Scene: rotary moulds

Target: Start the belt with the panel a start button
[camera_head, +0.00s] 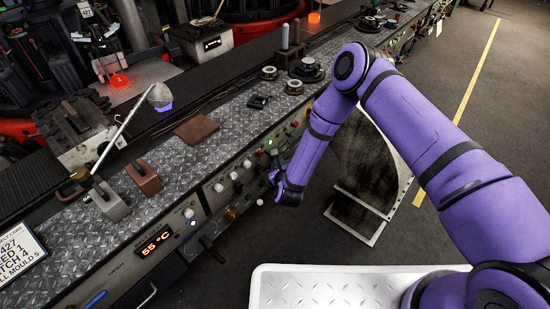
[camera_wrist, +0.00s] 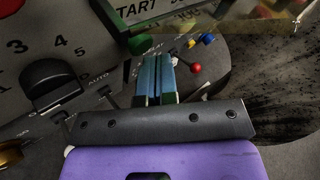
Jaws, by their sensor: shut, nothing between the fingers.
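The control panel (camera_head: 222,202) runs along the front face of the metal-topped bench, with rows of knobs and buttons. In the wrist view a plate reading "START" (camera_wrist: 138,8) is at the top, cut by the frame edge. A green button-like part (camera_wrist: 140,44) is just below it. My gripper (camera_wrist: 158,66) is shut and empty, its blue-tipped fingers together just below and right of the green part. I cannot tell whether they touch. In the head view my gripper (camera_head: 274,158) is at the panel front, near a small lit green spot (camera_head: 270,143).
A black selector knob (camera_wrist: 52,82) with numbers is left of my fingers, and a red-tipped lever (camera_wrist: 196,68) is to the right. A display (camera_head: 156,241) reads 55 °C. A white tray (camera_head: 262,292) is in front. Grey floor (camera_head: 470,150) is clear at right.

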